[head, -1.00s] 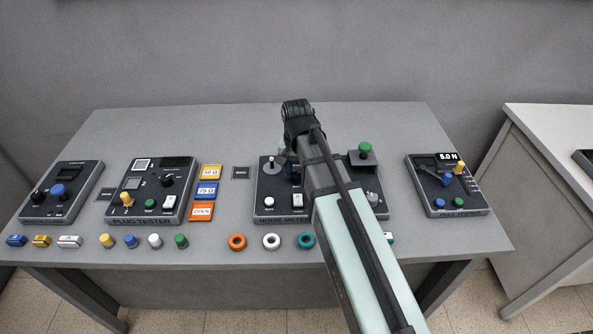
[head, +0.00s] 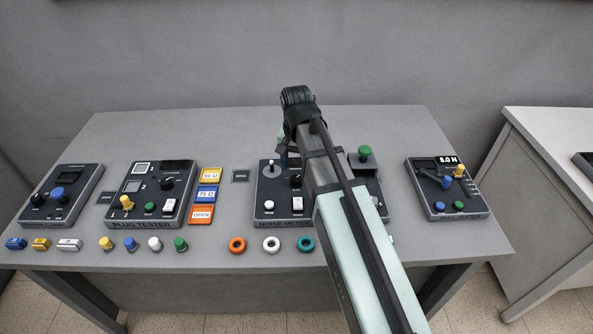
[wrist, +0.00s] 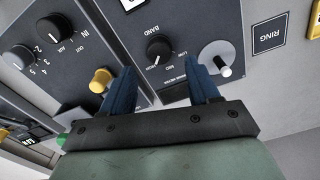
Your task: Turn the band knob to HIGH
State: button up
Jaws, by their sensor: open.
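The black band knob (wrist: 159,48) sits on the dark noise meter panel (wrist: 197,22), with BAND on one side and LOW, MID and HIGH around the other. I cannot tell for sure which label its mark points at. My gripper (wrist: 160,70) is open in the wrist view, its two blue fingers apart on either side of the knob's lower area, with nothing between them.
A white-tipped lever on a round pale plate (wrist: 217,58) is close to the right finger. A yellow knob (wrist: 101,80) is close to the left finger. A RING sign (wrist: 269,35) lies beside the panel. Rings (head: 271,244) and pegs (head: 155,243) line the table's front.

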aim_at(297, 176)
notch_tip(297, 176, up, 9)
dwell(0.5)
dwell(0.3)
